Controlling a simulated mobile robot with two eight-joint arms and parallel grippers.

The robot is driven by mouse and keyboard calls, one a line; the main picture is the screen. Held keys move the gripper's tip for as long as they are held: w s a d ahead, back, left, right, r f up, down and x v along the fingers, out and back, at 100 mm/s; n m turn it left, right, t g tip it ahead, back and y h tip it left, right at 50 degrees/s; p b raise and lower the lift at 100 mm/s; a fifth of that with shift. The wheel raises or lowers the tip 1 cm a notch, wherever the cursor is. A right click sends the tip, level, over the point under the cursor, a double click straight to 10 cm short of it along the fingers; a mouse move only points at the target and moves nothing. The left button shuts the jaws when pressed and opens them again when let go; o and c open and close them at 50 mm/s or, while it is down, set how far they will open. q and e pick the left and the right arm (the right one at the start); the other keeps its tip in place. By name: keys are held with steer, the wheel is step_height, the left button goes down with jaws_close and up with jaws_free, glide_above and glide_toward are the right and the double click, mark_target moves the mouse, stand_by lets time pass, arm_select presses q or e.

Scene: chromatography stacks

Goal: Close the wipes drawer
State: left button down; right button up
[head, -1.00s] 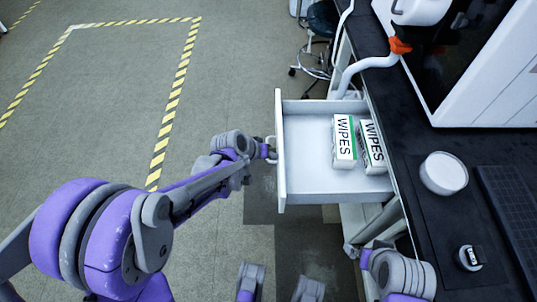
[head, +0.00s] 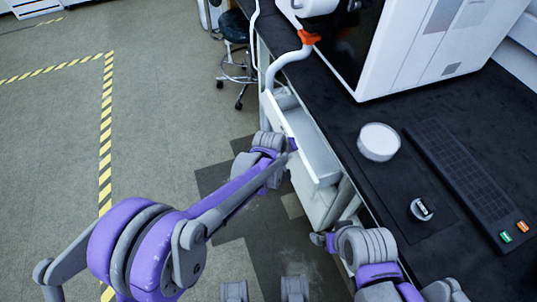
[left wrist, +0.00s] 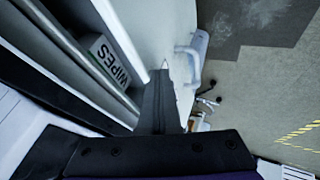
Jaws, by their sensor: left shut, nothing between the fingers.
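The white wipes drawer (head: 305,160) juts a little way out from under the dark bench in the head view, with a narrow strip of its inside showing. My left gripper (head: 291,144) is shut and empty at the drawer's front panel. In the left wrist view its fingertips (left wrist: 163,72) are against or very close to the white drawer front (left wrist: 155,25), beside the handle (left wrist: 188,62). A wipes pack (left wrist: 108,62) shows inside the drawer there; the packs are hidden in the head view. My right gripper (head: 319,240) is low beside the bench; its jaws are unclear.
The black bench top (head: 370,185) carries a white round tub (head: 379,142), a small dark device (head: 421,209), a keyboard-like panel (head: 460,170) and a large white instrument (head: 430,50). A stool (head: 236,45) stands beyond the drawer. The floor to the left is clear.

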arm_select(q)
steer(key=w+d, duration=0.1)
steer(key=d, duration=0.5)
steer(key=shift+w, duration=0.4)
